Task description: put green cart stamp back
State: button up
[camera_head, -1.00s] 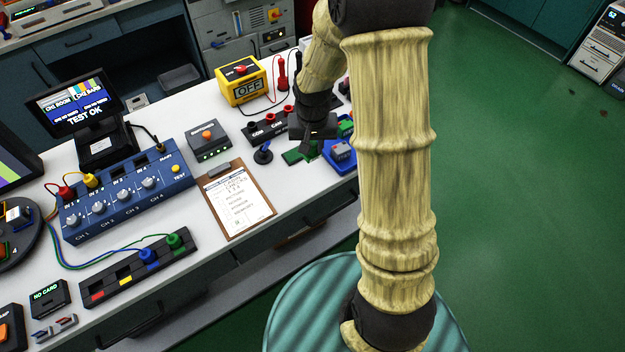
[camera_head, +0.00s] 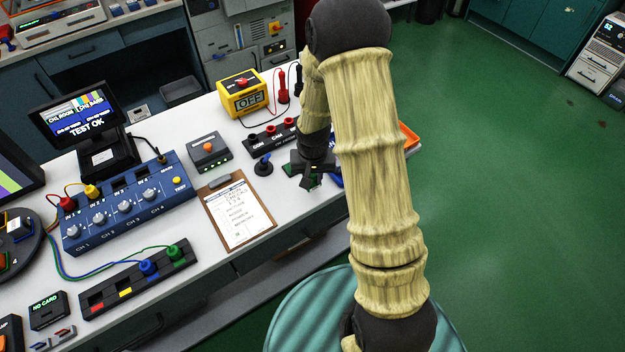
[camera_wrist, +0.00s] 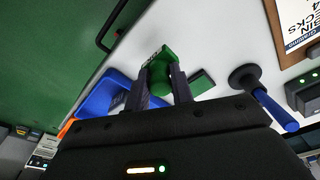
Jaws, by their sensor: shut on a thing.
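My gripper (camera_wrist: 158,80) is shut on a green block-like piece, which I take to be the green cart stamp (camera_wrist: 160,62), held between the fingertips in the wrist view. In the head view, my gripper (camera_head: 310,176) is over the bench's right end, and only a little green shows beneath it. A flat green piece (camera_wrist: 202,83) lies on the white bench just right of the fingers in the wrist view. Whether the held stamp touches the bench, I cannot tell.
A blue tray (camera_wrist: 100,98) is close beside the fingers. A clipboard (camera_head: 262,222) lies in front. The black socket strip (camera_head: 262,140) and yellow OFF box (camera_head: 242,95) are behind.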

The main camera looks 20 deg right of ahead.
aim_at(312, 187)
jog(key=shift+f, duration=1.1)
jog(key=shift+f, duration=0.1)
jog(key=o, duration=0.8)
notch_tip(312, 187, up, 12)
jog(key=s, duration=0.1)
jog(key=shift+s+a, duration=0.15)
jog(key=shift+s, duration=0.05)
